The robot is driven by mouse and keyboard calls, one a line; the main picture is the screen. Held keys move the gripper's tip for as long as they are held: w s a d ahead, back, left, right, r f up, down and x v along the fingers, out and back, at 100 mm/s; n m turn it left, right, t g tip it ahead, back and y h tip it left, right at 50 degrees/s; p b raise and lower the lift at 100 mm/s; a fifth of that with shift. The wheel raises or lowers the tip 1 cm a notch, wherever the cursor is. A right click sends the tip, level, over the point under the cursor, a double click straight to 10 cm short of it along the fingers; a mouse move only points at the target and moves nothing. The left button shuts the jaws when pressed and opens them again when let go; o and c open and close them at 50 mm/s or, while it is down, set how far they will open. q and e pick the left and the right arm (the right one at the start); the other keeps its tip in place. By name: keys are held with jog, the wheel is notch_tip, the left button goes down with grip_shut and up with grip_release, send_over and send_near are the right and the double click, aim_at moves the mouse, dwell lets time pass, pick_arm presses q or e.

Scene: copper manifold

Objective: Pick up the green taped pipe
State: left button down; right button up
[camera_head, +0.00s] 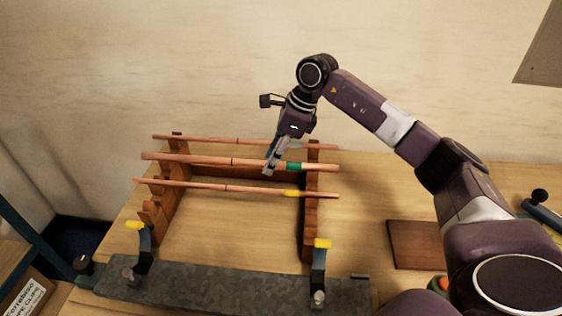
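The green taped pipe (200,160) is a copper pipe with a green band near its right end. It lies across a wooden rack (310,220) as the middle one of three pipes. My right gripper (269,168) points down at this pipe, just left of the green band. Its fingers overlap the pipe in the picture. I cannot tell whether they are closed around it or only in front of it. My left gripper is out of view.
Another copper pipe (200,139) lies behind, and a yellow-taped pipe (245,188) in front. A grey metal bar (230,286) with two upright yellow-tipped clamps runs along the table's front. A brown board (415,240) lies right of the rack. The wall is close behind.

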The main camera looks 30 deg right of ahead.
jog(key=c, duration=1)
